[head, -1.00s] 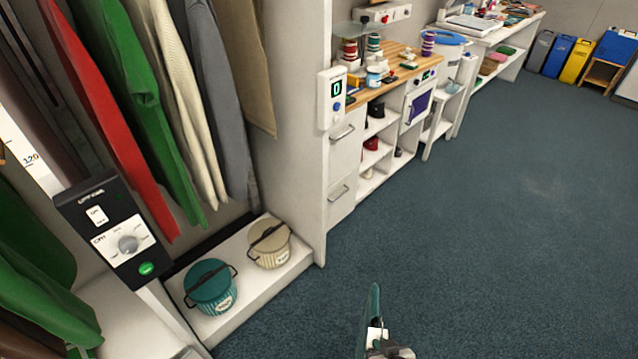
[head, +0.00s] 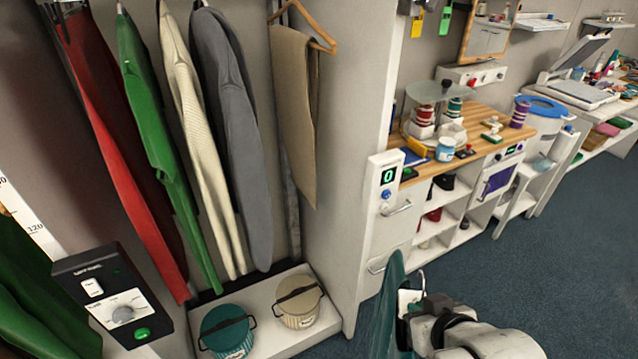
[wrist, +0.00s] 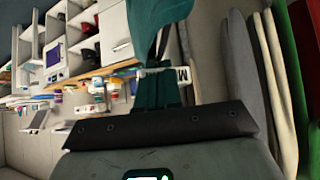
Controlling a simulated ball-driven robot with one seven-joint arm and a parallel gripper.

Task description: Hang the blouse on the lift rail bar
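The blouse is a teal garment (head: 388,305) at the bottom centre of the head view, beside my gripper (head: 415,300). In the wrist view the teal cloth (wrist: 158,14) hangs between the dark fingers of my gripper (wrist: 160,85), with a white tag (wrist: 182,74) marked M against it. The gripper is shut on the cloth. The blouse's lower part is out of the head view. Garments hang in the wardrobe at left: red (head: 120,160), green (head: 150,130), cream (head: 195,130) and grey (head: 235,120). The rail bar itself does not show clearly; the garments' tops are near the picture's upper edge.
A black control box with a dial (head: 112,300) stands at front left. Teal (head: 226,332) and cream (head: 298,300) pots sit on the wardrobe's white floor. A white side panel (head: 350,150) divides the wardrobe from the wooden counter (head: 470,145). Carpet (head: 470,270) is clear at right.

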